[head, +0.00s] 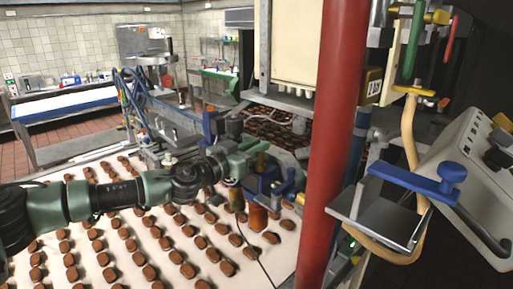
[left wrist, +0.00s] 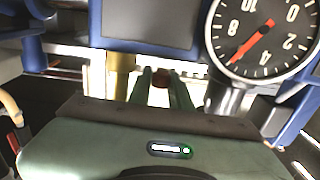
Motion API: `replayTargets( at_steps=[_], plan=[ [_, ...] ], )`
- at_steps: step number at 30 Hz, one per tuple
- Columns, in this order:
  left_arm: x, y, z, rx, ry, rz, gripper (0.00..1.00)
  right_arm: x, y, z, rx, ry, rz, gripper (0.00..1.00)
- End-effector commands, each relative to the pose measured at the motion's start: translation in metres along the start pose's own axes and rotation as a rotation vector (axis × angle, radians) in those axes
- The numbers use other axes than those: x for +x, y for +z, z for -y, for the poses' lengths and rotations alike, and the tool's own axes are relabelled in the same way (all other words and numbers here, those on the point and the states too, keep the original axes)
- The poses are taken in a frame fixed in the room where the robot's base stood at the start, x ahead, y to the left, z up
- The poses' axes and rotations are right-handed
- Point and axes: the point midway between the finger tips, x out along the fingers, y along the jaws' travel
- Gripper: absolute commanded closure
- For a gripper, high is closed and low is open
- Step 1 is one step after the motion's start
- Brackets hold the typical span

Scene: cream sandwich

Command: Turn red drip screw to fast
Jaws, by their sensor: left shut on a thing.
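My left gripper (head: 262,150) reaches in from the left to the blue machine part (head: 268,183) behind the red post. In the left wrist view its two green fingers (left wrist: 162,92) point away from the camera and are close together. A small dark red piece (left wrist: 162,79) shows between the fingertips. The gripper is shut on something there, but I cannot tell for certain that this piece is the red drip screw. No drip screw can be clearly made out in the head view. My right gripper is not in view.
A thick red post (head: 333,130) stands right of the gripper. Brown biscuits (head: 150,272) cover the white belt below. A blue-handled lever (head: 418,180) is at the right.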

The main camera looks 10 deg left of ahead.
Motion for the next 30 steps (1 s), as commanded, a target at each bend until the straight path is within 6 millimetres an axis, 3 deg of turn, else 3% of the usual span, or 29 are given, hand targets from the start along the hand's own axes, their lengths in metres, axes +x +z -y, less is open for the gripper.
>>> replayTargets(
  at_steps=[3,4,5,17,30],
  plan=[
    [0.0,-0.002,-0.001,0.001,0.002,-0.003,1.0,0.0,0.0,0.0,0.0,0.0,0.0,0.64],
    [0.0,-0.002,-0.001,0.001,0.002,-0.003,0.78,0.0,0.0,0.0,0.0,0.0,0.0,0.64],
    [0.0,-0.002,-0.001,0.001,0.002,-0.002,0.71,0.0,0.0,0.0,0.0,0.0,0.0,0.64],
    [-0.006,0.002,0.001,0.001,0.0,0.0,0.71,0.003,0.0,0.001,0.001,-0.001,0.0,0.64],
    [-0.071,0.001,-0.001,0.0,0.002,-0.001,0.71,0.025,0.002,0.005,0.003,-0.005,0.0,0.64]
  ],
)
